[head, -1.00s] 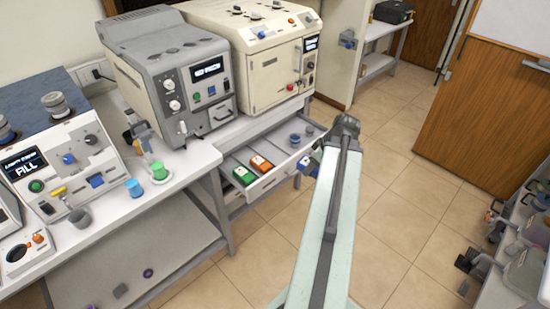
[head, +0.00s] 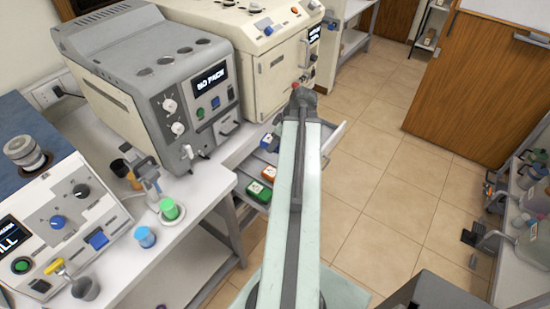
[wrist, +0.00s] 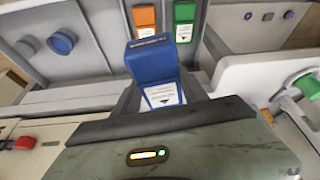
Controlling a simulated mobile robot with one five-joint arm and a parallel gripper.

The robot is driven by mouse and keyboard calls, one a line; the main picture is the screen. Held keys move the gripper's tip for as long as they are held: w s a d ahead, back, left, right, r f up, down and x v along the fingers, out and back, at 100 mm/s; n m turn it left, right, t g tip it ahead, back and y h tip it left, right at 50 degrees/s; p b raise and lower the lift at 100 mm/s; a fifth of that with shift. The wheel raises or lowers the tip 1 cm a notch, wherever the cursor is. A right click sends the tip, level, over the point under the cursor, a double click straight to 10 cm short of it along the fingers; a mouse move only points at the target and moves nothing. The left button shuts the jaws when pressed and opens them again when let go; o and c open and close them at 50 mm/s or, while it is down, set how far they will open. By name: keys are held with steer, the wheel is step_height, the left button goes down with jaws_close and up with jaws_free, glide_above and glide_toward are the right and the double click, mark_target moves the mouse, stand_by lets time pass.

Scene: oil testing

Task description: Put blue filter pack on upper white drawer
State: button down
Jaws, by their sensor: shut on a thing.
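My gripper (wrist: 158,92) is shut on the blue filter pack (wrist: 152,62), which has a white label and stands in the middle of the wrist view. In the head view the blue pack (head: 267,141) shows just left of my arm's end; the arm hides most of the gripper. The upper white drawer (head: 337,136) is pulled out below the cream machine. The pack is over or in this drawer; I cannot tell whether it touches the bottom.
A grey machine (head: 160,85) and a cream machine (head: 262,55) stand on the bench left of the drawer. A green-capped item (head: 169,209) and a blue one (head: 145,237) stand near the bench edge.

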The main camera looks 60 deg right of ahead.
steer(key=shift+w, duration=0.3)
steer(key=shift+d, duration=0.1)
steer(key=w+d+f+m+b, duration=0.2)
steer(key=d+f+b, duration=1)
steer(key=f+b, duration=0.1)
steer(key=shift+h, duration=0.3)
step_height(320, 180, down, 10)
steer(key=b, duration=1)
steer(key=shift+s+d+r, duration=0.1)
steer(key=shift+s+d, duration=0.05)
steer(key=shift+r+p, duration=0.25)
steer(key=shift+p, duration=0.05)
steer(key=shift+f, duration=0.2)
steer(key=c, duration=0.9)
jaws_free()
steer(key=shift+r+n, duration=0.15)
steer(key=shift+n, duration=0.15)
